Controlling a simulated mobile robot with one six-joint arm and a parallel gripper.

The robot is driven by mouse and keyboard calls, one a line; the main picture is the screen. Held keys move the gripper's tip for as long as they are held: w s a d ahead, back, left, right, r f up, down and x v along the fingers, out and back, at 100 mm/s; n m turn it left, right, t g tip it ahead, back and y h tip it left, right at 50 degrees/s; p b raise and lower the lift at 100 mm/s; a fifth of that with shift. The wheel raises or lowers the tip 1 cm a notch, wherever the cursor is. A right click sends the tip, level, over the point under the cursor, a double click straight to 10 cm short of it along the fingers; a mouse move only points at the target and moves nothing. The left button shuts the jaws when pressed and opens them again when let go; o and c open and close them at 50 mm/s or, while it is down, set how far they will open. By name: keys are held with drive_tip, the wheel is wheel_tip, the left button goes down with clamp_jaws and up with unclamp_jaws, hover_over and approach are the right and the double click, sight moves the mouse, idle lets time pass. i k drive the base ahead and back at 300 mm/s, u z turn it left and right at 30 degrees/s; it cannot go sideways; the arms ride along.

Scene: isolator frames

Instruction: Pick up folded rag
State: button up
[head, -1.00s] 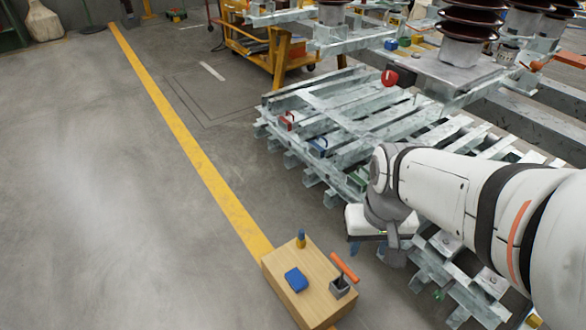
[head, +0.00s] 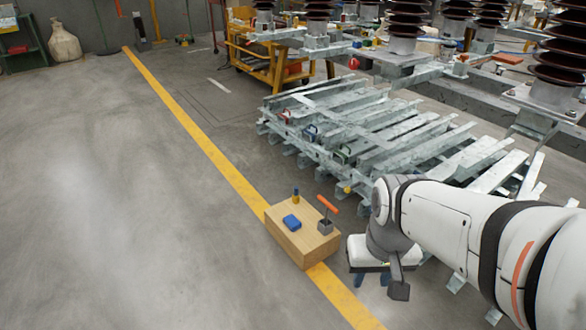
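A small blue folded rag (head: 291,222) lies flat on top of a light wooden box (head: 312,242) on the floor, in the lower middle of the head view. On the same box stand a small blue and yellow item (head: 295,195) behind the rag and a dark grey block with an orange handle (head: 326,220) to its right. My arm reaches in from the right. Its dark end (head: 399,290) hangs to the right of the box, apart from the rag. I cannot make out gripper fingers there.
A stack of galvanized steel beams (head: 370,130) lies behind the box and my arm. A yellow line (head: 200,135) runs along the floor to the box. A yellow cart (head: 270,50) stands at the back. The floor at left is clear.

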sight(291, 221)
drive_tip(key=u, duration=0.25)
drive_tip(key=k, duration=0.15)
drive_tip(key=z, duration=1.45)
drive_tip(key=i, duration=1.6)
drive_tip(key=u, duration=2.45)
drive_tip(key=i, duration=0.95)
drive_tip(key=z, duration=0.1)
